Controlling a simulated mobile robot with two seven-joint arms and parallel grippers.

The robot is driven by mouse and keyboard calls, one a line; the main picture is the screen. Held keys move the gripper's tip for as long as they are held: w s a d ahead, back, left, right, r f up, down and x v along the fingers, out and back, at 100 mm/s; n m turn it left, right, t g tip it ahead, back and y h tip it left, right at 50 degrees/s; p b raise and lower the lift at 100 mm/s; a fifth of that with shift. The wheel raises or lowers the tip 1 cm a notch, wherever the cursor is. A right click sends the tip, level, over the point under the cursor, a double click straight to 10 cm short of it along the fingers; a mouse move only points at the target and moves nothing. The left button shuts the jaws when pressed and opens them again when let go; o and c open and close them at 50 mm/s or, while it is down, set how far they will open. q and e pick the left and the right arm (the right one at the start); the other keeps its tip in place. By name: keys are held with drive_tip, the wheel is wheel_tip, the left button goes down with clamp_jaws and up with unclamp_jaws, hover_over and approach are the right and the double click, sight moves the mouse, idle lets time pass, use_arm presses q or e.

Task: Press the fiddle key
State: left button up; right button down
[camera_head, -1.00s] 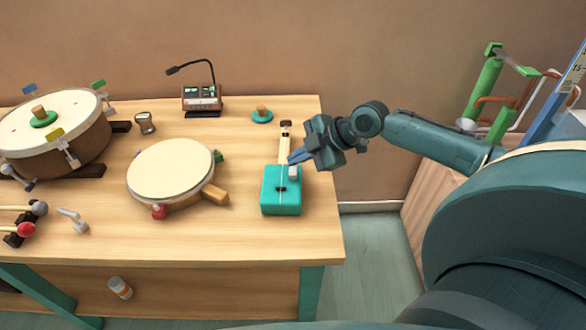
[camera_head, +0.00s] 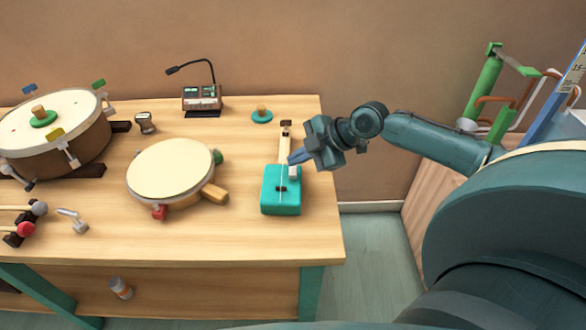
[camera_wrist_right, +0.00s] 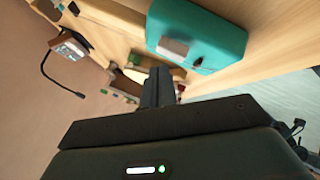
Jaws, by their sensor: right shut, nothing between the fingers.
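The fiddle is a teal box (camera_head: 281,203) with a pale wooden neck and a dark headstock, lying near the table's right end. A small white key (camera_head: 293,173) sits at the body's upper right edge. My right gripper (camera_head: 291,159) is shut and empty, coming in from the right with blue fingertips over the neck, close to the key. In the right wrist view the shut fingers (camera_wrist_right: 158,84) point towards the fiddle (camera_wrist_right: 212,38), with the white key (camera_wrist_right: 173,47) just beyond them. I cannot tell whether they touch it. My left gripper is not in view.
A round frame drum (camera_head: 170,173) lies left of the fiddle, its wooden handle towards it. A teal knob (camera_head: 262,115) and a device with a gooseneck microphone (camera_head: 202,97) stand behind. A large drum (camera_head: 55,125) is at far left. Bare table (camera_head: 250,245) lies in front.

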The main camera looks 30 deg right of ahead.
drive_tip(key=shift+f, duration=0.35)
drive_tip(key=shift+f+b, duration=0.35)
drive_tip(key=shift+f, duration=0.25)
idle(0.6)
drive_tip(key=shift+r, duration=0.15)
drive_tip(key=shift+r+p, duration=0.85)
drive_tip(key=shift+r, duration=0.05)
wheel_tip(320, 180, up, 5)
drive_tip(key=p, duration=0.4)
idle(1.1)
idle(1.7)
